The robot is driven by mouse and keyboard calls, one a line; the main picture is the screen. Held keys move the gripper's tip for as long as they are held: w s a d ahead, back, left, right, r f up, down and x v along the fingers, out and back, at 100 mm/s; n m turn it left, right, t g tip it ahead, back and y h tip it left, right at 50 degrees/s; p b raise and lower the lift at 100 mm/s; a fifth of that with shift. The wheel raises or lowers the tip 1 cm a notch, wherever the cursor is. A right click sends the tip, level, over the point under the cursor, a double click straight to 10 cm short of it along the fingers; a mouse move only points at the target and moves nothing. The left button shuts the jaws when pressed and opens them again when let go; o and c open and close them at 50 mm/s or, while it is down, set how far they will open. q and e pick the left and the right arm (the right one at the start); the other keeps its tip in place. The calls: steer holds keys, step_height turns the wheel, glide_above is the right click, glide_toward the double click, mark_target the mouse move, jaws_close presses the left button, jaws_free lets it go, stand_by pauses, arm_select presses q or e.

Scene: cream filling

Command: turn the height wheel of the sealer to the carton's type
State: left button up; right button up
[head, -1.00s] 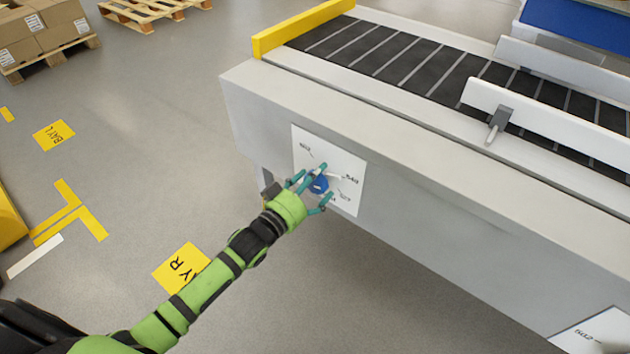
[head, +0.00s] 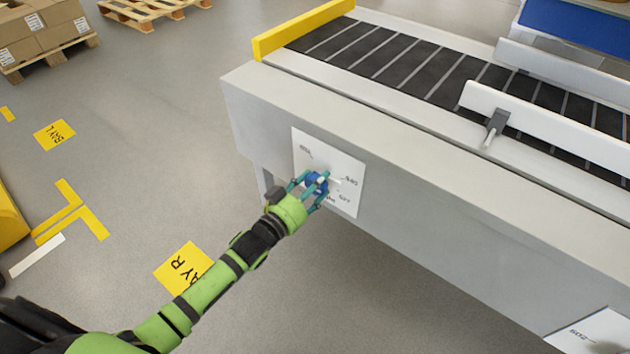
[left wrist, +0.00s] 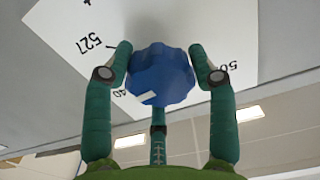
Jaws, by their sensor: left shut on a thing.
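The height wheel is a blue lobed knob (head: 316,184) on a white dial plate (head: 347,200) on the side of the sealer (head: 420,210). My left gripper (head: 318,186) is shut on the knob, with teal fingers around it. In the left wrist view the knob (left wrist: 161,76) sits between the fingers (left wrist: 161,85), with a white pointer mark at its lower left rim. The plate (left wrist: 190,22) there shows "527", a partly hidden number ending in "40", and a cut-off "50". My right gripper is not in view.
The sealer's conveyor (head: 400,65) has a yellow end bar (head: 300,30) and a white side guide (head: 550,125). A second dial plate (head: 600,335) shows at lower right. Cartons on a pallet (head: 45,35) stand far left. The floor left of the sealer is mostly clear.

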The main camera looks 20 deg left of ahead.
arm_select(q)
steer(key=m, duration=0.2)
steer(key=r+m+p, duration=0.1)
steer(key=m, duration=0.1)
steer(key=shift+w+r+m, duration=0.15)
steer(key=shift+w+m, duration=0.05)
steer(key=shift+m, duration=0.1)
steer(key=m, duration=0.3)
steer(key=shift+d+m+p, duration=0.15)
steer(key=shift+m+p, duration=0.25)
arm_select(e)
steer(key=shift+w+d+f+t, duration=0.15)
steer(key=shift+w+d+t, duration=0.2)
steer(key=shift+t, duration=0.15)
arm_select(q)
steer(key=shift+s+d+m, duration=0.1)
steer(key=shift+m, duration=0.3)
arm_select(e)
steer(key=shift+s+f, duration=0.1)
arm_select(q)
steer(key=o, duration=1)
steer(key=shift+f, duration=0.2)
steer(key=shift+o, duration=0.8)
steer(key=shift+d, duration=0.1)
steer(key=shift+s+a+f, duration=0.2)
steer(key=shift+s+f, duration=0.05)
steer(key=v, duration=1.1)
steer(key=shift+s, duration=0.3)
